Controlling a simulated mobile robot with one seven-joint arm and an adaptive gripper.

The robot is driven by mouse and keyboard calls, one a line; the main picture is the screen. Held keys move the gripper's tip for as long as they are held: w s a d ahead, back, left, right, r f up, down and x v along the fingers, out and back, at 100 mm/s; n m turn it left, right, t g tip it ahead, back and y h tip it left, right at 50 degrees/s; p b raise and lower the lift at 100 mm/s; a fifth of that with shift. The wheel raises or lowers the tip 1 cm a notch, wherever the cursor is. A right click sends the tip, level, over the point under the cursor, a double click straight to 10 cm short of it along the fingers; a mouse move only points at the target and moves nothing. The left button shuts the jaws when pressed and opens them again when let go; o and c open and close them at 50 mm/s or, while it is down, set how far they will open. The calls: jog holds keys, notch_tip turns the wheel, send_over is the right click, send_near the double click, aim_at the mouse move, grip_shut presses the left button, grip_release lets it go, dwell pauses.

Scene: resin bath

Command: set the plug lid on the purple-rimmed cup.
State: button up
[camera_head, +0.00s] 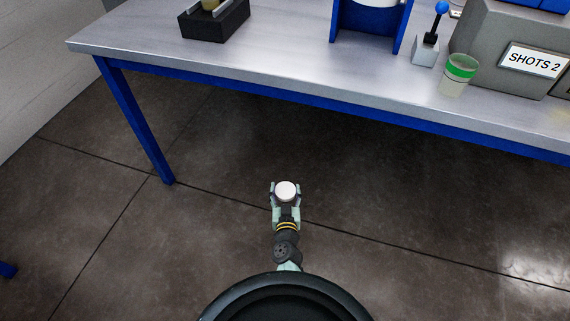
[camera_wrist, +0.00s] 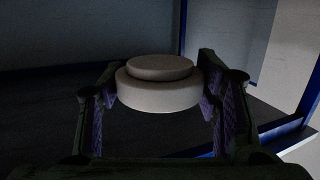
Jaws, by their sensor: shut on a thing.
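My gripper (camera_head: 286,186) is shut on the plug lid (camera_head: 287,192), a white round lid. It holds the lid out in front of my body, over the open floor and short of the table. In the wrist view the lid (camera_wrist: 158,91) is a wide disc with a smaller raised disc on top, held level between the two fingers (camera_wrist: 159,97). No purple-rimmed cup shows in either view.
A steel table (camera_head: 300,60) with blue legs stands ahead. On it are a black holder (camera_head: 215,22), a blue stand (camera_head: 369,22), a joystick box (camera_head: 426,50), a green-rimmed cup (camera_head: 459,75) and a grey machine labelled "SHOTS 2" (camera_head: 490,50). The floor between is clear.

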jog(key=shift+a+f, duration=0.1)
jog(key=shift+f, duration=0.75)
jog(key=shift+s, duration=0.1)
jog(key=shift+d, duration=0.2)
